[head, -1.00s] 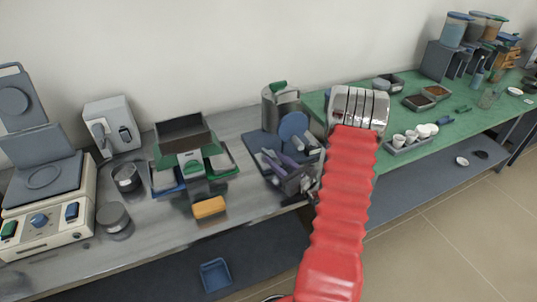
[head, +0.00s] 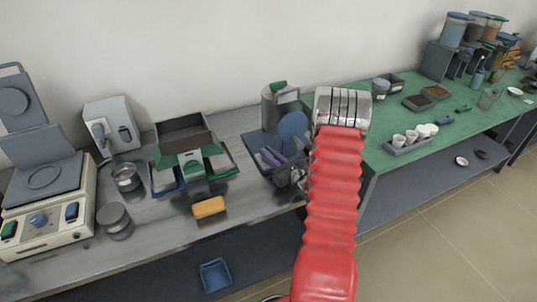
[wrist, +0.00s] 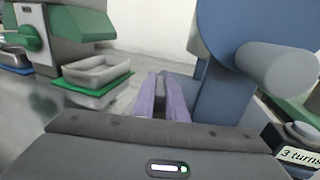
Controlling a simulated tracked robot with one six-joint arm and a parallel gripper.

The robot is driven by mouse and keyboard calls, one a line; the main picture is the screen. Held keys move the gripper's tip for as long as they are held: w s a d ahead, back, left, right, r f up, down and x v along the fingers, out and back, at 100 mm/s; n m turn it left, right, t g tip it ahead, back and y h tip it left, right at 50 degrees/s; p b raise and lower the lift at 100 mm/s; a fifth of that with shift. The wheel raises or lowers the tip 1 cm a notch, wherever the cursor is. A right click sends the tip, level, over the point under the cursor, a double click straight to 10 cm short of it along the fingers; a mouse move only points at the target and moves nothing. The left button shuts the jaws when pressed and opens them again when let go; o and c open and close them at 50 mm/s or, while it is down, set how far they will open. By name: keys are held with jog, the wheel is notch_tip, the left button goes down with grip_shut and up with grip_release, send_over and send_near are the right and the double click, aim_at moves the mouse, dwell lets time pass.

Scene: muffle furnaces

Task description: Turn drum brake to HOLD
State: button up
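A device with a blue round disc (head: 293,125) stands on the grey bench behind my gripper. I cannot make out a HOLD mark or tell which part is the brake. In the wrist view the blue disc (wrist: 225,60) fills the upper right, with a thick blue-grey cylinder (wrist: 278,68) sticking out of it. My gripper (wrist: 161,85) has two purple fingers, left of the disc and apart from the cylinder in the picture. A dark strip shows between the fingers; I cannot tell whether it is a held part. In the head view my gripper (head: 268,157) is small and partly hidden.
A green-and-grey device with trays (head: 190,150) stands to the left, its metal tray (wrist: 95,72) near my fingers. A green-topped metal can (head: 281,108) stands behind the disc. A "3 turns" label (wrist: 298,157) shows at the lower right. A green table (head: 410,150) adjoins on the right.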

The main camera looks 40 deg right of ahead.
grip_shut()
jog(key=shift+m+h, duration=0.4)
jog(key=shift+h, duration=0.2)
jog(key=shift+w+a+m+h, duration=0.1)
jog(key=shift+m+h, duration=0.5)
jog(key=shift+h, duration=0.4)
jog(key=shift+m+g+h, duration=0.4)
jog(key=shift+m+h, duration=0.1)
jog(key=shift+h, duration=0.2)
jog(key=o, duration=0.5)
grip_release()
